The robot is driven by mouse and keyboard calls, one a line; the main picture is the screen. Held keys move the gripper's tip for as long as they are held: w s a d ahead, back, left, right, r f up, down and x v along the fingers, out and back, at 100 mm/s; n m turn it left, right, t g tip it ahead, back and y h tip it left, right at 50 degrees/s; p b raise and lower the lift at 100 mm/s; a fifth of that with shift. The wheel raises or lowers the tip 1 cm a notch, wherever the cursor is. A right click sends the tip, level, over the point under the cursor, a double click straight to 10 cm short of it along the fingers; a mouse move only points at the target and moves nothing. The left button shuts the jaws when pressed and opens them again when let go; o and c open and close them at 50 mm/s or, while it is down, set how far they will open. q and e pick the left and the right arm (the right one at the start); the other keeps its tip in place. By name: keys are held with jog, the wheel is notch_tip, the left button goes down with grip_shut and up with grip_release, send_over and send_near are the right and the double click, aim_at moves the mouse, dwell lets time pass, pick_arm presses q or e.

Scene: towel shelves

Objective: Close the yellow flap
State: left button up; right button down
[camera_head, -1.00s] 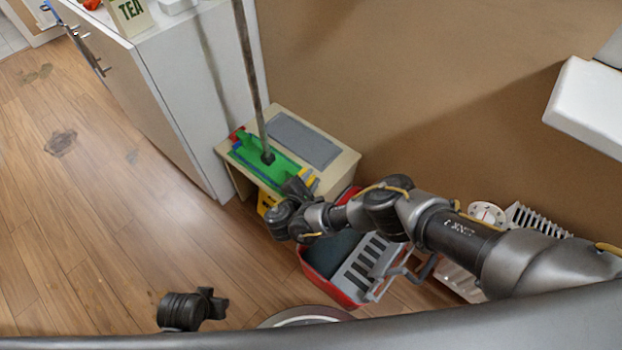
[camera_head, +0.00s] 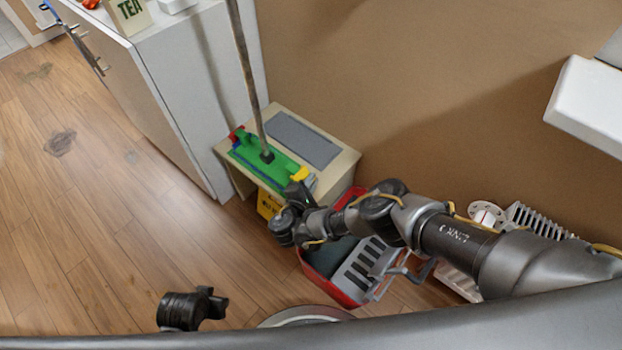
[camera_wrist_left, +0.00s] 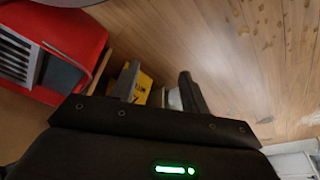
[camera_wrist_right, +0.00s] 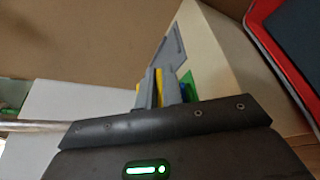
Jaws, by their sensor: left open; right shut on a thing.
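A mop with a green flat head (camera_head: 262,157) lies on a small beige table, and its grey pole (camera_head: 246,75) rises from it. The yellow flap (camera_head: 300,173) is at the head's right end, and a red part (camera_head: 236,134) is at the left end. My right gripper (camera_head: 297,188) is at the yellow end. In the right wrist view, my right gripper (camera_wrist_right: 158,88) is shut with the yellow flap (camera_wrist_right: 158,80) between its fingers, which hide much of it. My left gripper (camera_head: 208,306) is open and empty above the floor, far from the mop; it also shows in the left wrist view (camera_wrist_left: 160,88).
The beige table (camera_head: 345,165) has a grey panel (camera_head: 302,139). A yellow sign (camera_head: 268,204) stands by it. A red bucket with a grey wringer (camera_head: 362,265) is under my right arm. A white cabinet (camera_head: 200,110) stands left. The left floor (camera_head: 90,220) is clear.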

jog(key=shift+f+m+t, duration=0.4)
jog(key=shift+f+m, duration=0.05)
jog(key=shift+m, duration=0.15)
jog(key=shift+f+m+b, duration=0.2)
jog(key=shift+m+b, duration=0.1)
jog(key=shift+b, duration=0.1)
jog(key=shift+f+m+t+b, duration=0.4)
jog(key=shift+m+t+b, duration=0.15)
jog(key=shift+m, duration=0.35)
jog(key=c, duration=1.6)
grip_release()
pick_arm(q)
jog(key=v, duration=0.4)
jog(key=shift+w+r, duration=0.35)
jog(key=shift+r, duration=0.05)
pick_arm(e)
jog(key=shift+o, duration=0.2)
